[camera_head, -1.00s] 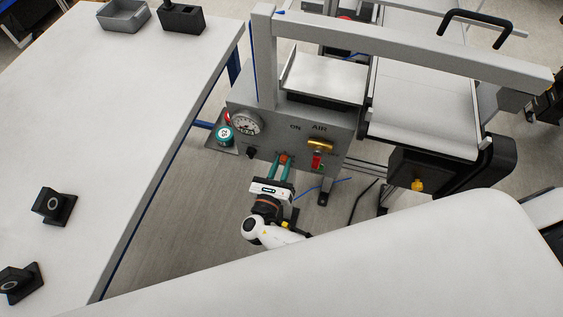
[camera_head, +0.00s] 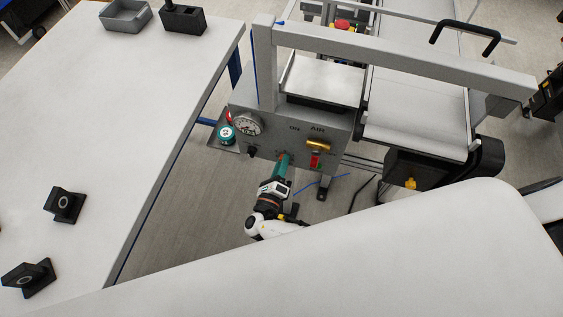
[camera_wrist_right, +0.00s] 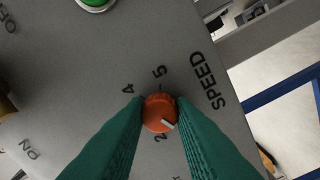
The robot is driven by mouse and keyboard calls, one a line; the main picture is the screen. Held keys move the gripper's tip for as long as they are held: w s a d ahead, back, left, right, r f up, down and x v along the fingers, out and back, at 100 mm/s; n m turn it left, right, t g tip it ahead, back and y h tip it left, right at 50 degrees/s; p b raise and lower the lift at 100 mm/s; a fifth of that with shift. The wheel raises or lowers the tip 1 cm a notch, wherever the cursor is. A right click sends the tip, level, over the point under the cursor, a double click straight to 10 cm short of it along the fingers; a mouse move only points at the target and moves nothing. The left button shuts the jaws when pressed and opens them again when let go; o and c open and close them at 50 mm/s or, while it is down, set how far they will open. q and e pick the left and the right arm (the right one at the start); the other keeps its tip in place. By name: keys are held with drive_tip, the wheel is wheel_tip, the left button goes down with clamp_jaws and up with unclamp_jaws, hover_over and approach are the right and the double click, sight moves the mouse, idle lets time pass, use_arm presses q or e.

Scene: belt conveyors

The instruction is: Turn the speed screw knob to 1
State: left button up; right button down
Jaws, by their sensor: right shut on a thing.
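The orange speed knob (camera_wrist_right: 159,113) sits on the grey control panel (camera_wrist_right: 60,75) beside the word SPEED, with 4, 5 and 2 printed around it. Its white mark points to the lower right in the right wrist view, just beside a green finger; the number there is hidden. My right gripper (camera_wrist_right: 159,115) is shut on the knob, one green finger on each side. In the head view my right gripper (camera_head: 283,158) reaches the panel front from below, tilted, and its fingers mostly hide the knob. My left gripper is not in view.
A white table (camera_head: 110,130) stands at left, conveyors behind.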

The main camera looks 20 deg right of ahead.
drive_tip(key=shift+s+f+n, duration=0.1)
drive_tip(key=shift+f+n, duration=0.05)
drive_tip(key=shift+n, duration=0.35)
drive_tip(key=c, duration=1.5)
unclamp_jaws()
drive_tip(key=v, duration=0.7)
drive_tip(key=shift+s, duration=0.2)
drive_tip(key=shift+a, duration=0.1)
